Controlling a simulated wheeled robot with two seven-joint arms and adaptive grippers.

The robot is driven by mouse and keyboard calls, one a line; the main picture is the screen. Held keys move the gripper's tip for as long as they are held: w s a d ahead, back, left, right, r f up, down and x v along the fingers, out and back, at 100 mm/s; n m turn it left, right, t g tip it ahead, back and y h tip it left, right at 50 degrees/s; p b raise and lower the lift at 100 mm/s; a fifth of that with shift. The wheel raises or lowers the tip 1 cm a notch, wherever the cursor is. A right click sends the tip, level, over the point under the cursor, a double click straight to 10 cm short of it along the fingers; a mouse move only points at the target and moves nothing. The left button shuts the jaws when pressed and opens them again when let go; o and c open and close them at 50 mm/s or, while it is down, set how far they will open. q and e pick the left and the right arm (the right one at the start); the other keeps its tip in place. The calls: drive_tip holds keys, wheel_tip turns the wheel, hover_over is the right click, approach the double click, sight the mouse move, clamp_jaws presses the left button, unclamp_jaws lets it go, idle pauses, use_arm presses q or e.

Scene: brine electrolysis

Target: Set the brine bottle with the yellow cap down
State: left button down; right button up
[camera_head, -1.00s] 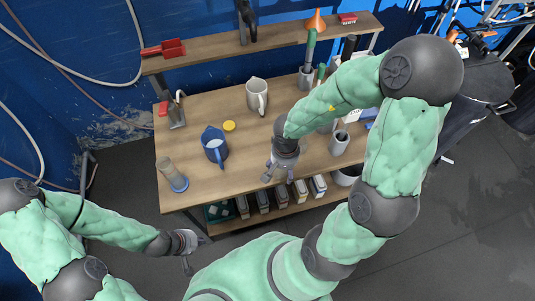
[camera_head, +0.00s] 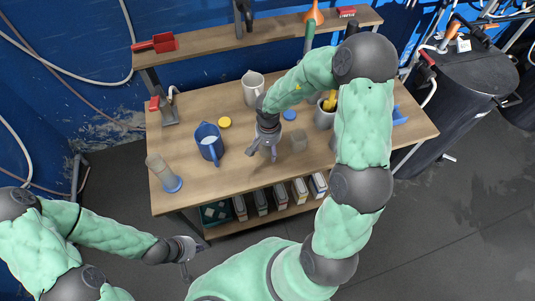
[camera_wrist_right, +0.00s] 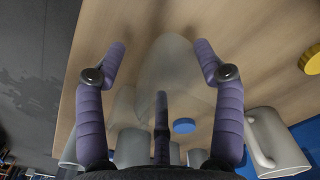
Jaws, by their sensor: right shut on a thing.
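No cap shows on the bottle. My left gripper (camera_head: 187,252) is open and empty, off the table's front left.
A blue jug (camera_head: 209,144) stands left of the right gripper. A white pitcher (camera_head: 252,88) and a blue cap (camera_head: 289,115) are behind it. A blue-based cylinder (camera_head: 165,174) stands at the table's left edge. Bare wood (camera_head: 225,180) lies in front.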

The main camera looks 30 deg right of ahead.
sight(268, 152)
drive_tip(key=shift+w+f, duration=0.35)
drive_tip(key=shift+f, duration=0.05)
wheel_tip(268, 152, down, 3)
drive_tip(key=b, duration=0.3)
drive_tip(key=shift+w+f, duration=0.1)
drive_tip(key=shift+f, duration=0.1)
drive_tip(key=shift+r, duration=0.1)
drive_tip(key=o, duration=1.3)
drive_tip(key=shift+o, duration=0.2)
wheel_tip(268, 152, up, 12)
drive_tip(key=p, duration=0.6)
